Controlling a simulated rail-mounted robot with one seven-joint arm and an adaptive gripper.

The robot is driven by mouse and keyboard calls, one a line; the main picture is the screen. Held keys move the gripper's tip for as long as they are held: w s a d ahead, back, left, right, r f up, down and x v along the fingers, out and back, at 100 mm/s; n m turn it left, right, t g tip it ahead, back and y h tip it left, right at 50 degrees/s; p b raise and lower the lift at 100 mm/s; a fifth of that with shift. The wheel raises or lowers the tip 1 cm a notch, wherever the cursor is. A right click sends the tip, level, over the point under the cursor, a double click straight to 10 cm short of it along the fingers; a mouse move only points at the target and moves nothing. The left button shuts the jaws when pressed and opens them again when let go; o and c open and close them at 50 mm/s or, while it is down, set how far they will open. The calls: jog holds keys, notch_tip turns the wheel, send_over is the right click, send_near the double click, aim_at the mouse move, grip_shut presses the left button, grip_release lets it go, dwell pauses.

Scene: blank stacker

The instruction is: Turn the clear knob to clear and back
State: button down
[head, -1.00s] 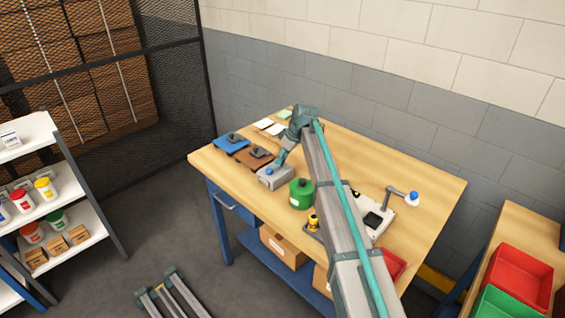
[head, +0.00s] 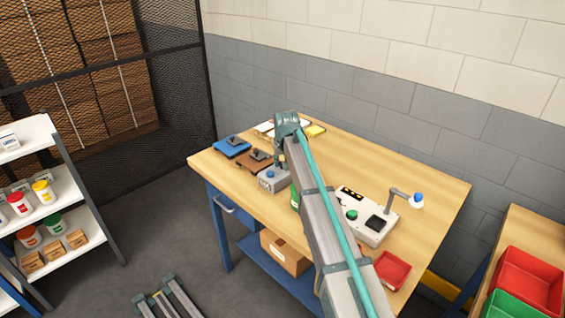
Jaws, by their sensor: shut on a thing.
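A grey box (head: 272,184) stands near the left front part of the wooden table, with a blue knob (head: 270,174) on its top. My gripper (head: 282,163) points down at the back right of this box. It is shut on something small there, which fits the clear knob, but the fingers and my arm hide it. I cannot read which way the knob points. My arm reaches in from the lower right and covers the middle of the table.
Blue (head: 231,148) and brown (head: 254,160) plates with dark handles lie left of the gripper. A white device (head: 365,222) with a green button and a lever stands right of my arm, with a red tray (head: 391,270) in front. The table's back right is clear.

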jog(key=shift+m+h, duration=0.3)
jog(key=shift+m, duration=0.6)
jog(key=c, duration=0.9)
grip_release()
jog(key=v, duration=1.2)
jog(key=shift+s+a, duration=0.1)
jog(key=shift+a, duration=0.05)
